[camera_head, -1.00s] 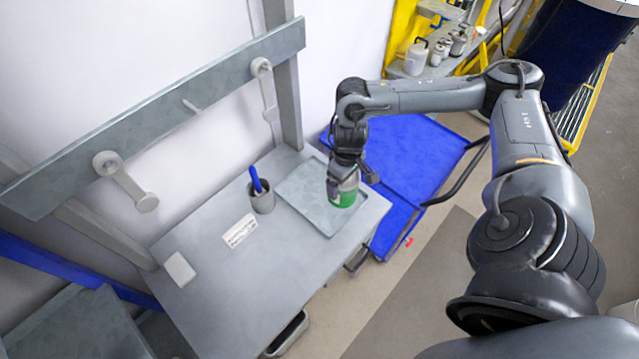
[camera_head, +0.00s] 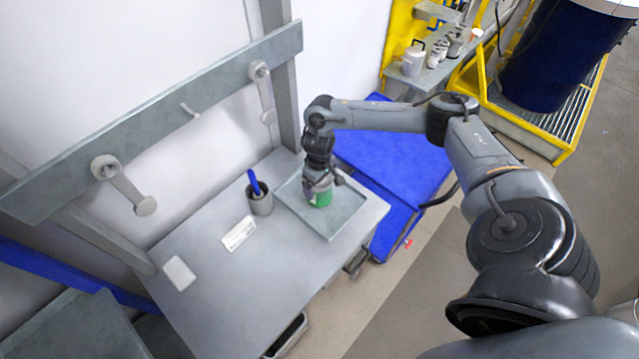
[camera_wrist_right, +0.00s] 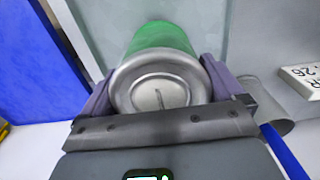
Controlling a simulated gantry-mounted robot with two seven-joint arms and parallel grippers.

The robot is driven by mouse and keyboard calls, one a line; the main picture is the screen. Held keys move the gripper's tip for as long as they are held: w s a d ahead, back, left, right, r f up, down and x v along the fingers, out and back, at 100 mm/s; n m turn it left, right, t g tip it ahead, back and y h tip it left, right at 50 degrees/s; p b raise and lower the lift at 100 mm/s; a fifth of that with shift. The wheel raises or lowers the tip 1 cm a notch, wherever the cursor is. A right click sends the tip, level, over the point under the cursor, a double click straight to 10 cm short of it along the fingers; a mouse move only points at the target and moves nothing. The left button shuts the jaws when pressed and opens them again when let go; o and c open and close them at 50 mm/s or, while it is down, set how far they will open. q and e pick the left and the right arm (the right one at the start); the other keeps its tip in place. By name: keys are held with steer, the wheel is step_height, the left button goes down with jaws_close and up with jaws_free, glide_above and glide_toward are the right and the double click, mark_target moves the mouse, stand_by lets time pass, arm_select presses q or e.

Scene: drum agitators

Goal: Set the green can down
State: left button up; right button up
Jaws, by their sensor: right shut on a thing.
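The green can (camera_head: 321,199) is upright over the square grey tray (camera_head: 344,222) at the back right of the workbench. I cannot tell whether its base touches the tray. My right gripper (camera_head: 321,187) is shut on the can from above. The right wrist view shows the can's silver top (camera_wrist_right: 158,92) and green side (camera_wrist_right: 162,36) between the two fingers of the right gripper (camera_wrist_right: 160,90). My left gripper is not in view.
A grey cup (camera_head: 261,201) with a blue pen stands left of the tray. A white label (camera_head: 239,232) and a white block (camera_head: 179,272) lie on the bench. A rail with hooks (camera_head: 165,128) is behind. A blue platform cart (camera_head: 400,160) stands at right.

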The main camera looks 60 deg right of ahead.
steer(key=shift+f, duration=0.3)
steer(key=shift+f, duration=0.15)
steer(key=o, duration=1.1)
